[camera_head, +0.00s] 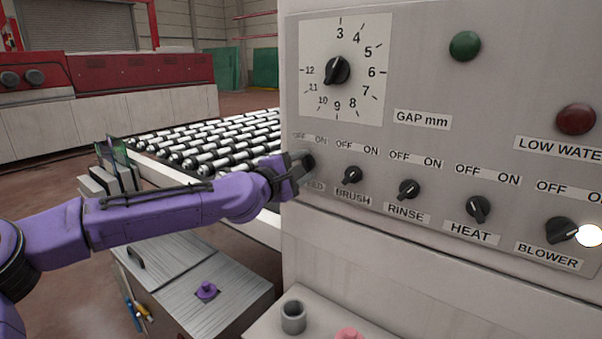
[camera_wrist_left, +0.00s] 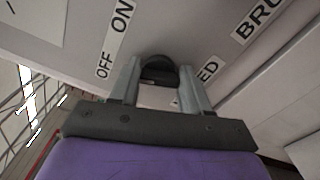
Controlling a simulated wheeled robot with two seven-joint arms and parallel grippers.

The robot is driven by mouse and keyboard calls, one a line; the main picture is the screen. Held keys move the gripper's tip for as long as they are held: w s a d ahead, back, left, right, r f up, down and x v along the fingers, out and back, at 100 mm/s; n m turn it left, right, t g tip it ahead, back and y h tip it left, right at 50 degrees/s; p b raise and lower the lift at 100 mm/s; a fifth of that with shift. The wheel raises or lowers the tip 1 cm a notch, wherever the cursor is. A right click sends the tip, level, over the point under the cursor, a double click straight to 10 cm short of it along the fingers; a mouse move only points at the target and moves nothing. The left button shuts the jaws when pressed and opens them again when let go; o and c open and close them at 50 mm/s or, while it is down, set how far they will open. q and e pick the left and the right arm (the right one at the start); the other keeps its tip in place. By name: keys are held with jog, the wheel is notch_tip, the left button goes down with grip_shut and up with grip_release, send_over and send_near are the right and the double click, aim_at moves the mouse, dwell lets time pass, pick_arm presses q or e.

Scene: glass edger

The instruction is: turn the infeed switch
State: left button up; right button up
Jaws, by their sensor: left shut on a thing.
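The infeed switch is a black rotary knob (camera_wrist_left: 158,70) on the grey control panel, under an OFF/ON label, at the left end of a row of similar switches. My left gripper (camera_head: 298,168) is at this knob, and in the left wrist view its two grey fingers (camera_wrist_left: 160,84) stand on either side of it. The gripper is shut on the knob. In the head view the gripper covers part of the knob and its name label, of which only the end shows. I cannot tell which way the knob points. My right gripper is not in view.
To the right are the brush (camera_head: 352,175), rinse (camera_head: 409,189), heat (camera_head: 478,208) and blower (camera_head: 560,231) switches. Above are a gap dial (camera_head: 337,70), a green lamp (camera_head: 465,46) and a red lamp (camera_head: 575,119). A roller conveyor (camera_head: 200,143) lies behind my arm.

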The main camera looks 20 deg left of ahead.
pick_arm(q)
jog(key=shift+n+b, duration=0.55)
jog(key=shift+n, duration=0.95)
jog(key=o, duration=1.1)
jog(key=shift+c, duration=0.2)
jog(key=v, duration=1)
jog(key=shift+s, duration=0.25)
